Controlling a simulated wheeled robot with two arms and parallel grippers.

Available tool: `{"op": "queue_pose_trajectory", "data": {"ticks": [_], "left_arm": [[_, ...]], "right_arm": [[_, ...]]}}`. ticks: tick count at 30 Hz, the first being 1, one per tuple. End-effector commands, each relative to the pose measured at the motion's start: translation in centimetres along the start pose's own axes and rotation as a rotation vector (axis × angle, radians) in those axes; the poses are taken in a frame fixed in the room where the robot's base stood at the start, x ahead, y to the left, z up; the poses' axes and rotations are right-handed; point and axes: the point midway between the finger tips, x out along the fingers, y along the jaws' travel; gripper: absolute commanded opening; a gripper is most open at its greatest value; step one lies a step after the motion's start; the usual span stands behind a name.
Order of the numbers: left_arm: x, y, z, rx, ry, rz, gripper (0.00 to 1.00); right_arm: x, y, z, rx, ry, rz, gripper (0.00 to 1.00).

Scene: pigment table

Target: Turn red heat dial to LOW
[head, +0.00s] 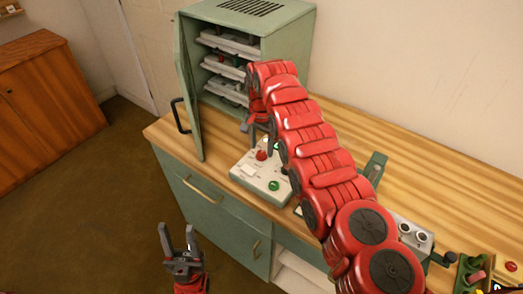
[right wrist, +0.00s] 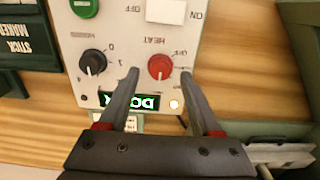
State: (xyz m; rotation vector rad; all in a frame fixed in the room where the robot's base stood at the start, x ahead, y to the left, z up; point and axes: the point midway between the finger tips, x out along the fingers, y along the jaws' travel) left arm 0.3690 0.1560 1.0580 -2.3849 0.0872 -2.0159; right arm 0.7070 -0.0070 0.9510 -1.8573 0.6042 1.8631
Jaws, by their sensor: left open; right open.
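The red heat dial (right wrist: 160,67) sits on a white control panel (right wrist: 125,35), under upside-down HEAT lettering in the right wrist view. OFF is printed beside it; its exact setting is too small to tell. The dial also shows in the head view (head: 261,155). My right gripper (right wrist: 160,73) is open, its fingertips either side of the dial in the picture, with gaps visible; I cannot tell how far above the panel they are. My left gripper (head: 180,240) is open and empty, low in front of the cabinet.
A black dial (right wrist: 92,62), a green button (right wrist: 84,8) and a lit green display (right wrist: 140,102) share the panel. A green oven-like cabinet (head: 300,45) with its door (head: 188,90) open stands behind. More devices (head: 412,235) lie right along the wooden counter.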

Motion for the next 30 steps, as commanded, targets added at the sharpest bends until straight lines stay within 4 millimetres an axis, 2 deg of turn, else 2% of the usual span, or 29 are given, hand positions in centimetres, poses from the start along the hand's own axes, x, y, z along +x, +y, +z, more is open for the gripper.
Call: {"op": "queue_pose_trajectory", "data": {"ticks": [5, 12, 21, 23, 30], "left_arm": [[0.5, 0.0, -0.1, 0.000, 0.000, 0.000, 0.50], [0.4, 0.0, -0.1, 0.000, 0.000, 0.000, 0.50], [0.4, 0.0, -0.1, 0.000, 0.000, 0.000, 0.50], [0.4, 0.0, -0.1, 0.000, 0.000, 0.000, 0.50], [0.3, 0.0, -0.1, 0.000, 0.000, 0.000, 0.50]], "right_arm": [[1.5, 0.0, 0.0, -0.001, 0.001, 0.001, 0.65], [1.6, -0.1, 0.0, -0.001, 0.002, 0.000, 0.64], [1.6, 0.0, 0.0, -0.001, 0.002, 0.000, 0.10], [1.7, 0.0, 0.0, -0.001, 0.002, 0.000, 0.00], [1.7, 0.0, 0.0, -0.005, 0.002, 0.000, 0.00]]}}
